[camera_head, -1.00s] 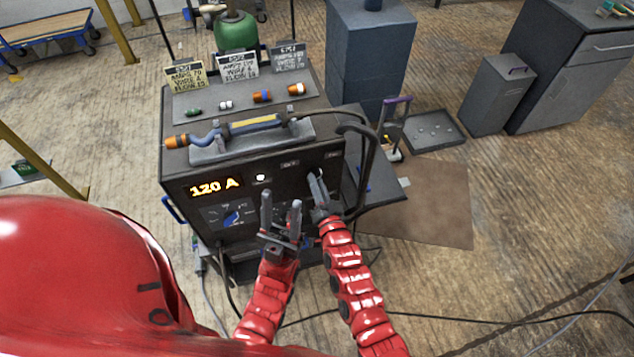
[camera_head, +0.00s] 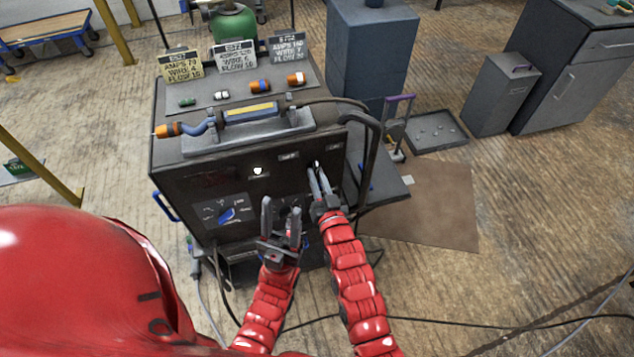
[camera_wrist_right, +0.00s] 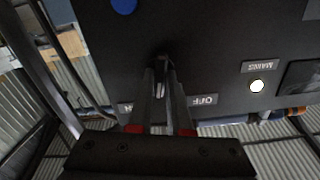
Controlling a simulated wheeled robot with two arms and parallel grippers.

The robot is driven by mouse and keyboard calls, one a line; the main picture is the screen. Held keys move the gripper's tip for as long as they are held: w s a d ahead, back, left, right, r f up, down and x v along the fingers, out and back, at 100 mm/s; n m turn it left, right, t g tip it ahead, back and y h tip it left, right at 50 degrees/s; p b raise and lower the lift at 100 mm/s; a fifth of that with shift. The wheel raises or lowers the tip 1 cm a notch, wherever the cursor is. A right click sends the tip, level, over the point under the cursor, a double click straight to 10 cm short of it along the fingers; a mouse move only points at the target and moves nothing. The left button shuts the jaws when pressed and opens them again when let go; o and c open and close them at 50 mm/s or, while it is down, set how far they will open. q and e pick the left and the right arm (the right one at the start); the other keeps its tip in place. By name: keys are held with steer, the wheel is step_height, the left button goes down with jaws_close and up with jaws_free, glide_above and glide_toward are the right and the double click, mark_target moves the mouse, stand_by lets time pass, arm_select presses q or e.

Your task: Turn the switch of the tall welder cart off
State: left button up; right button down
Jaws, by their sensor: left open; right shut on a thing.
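The welder cart (camera_head: 170,160) is a tall dark box with a control panel on its front. My right gripper (camera_head: 317,172) is at the upper right of this panel, shut on the switch (camera_wrist_right: 162,72), which shows between the fingertips in the right wrist view. An OFF label (camera_wrist_right: 204,100) sits beside the fingers there. The display (camera_head: 212,181) is dark. My left gripper (camera_head: 280,208) is open and empty in front of the panel, left of my right gripper.
A blue dial (camera_head: 227,214) is at the panel's lower left. A torch (camera_head: 249,113), coloured pieces and three cards (camera_head: 234,56) are on the cart top. A hose loops by its right side. Cables cross the floor, and a grey tray (camera_head: 462,141) lies to the right.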

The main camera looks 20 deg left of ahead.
steer(key=shift+f+n+b, duration=0.1)
steer(key=shift+n+b, duration=3.15)
steer(key=shift+n, duration=1.95)
steer(key=c, duration=0.8)
jaws_free()
steer(key=shift+c, duration=0.2)
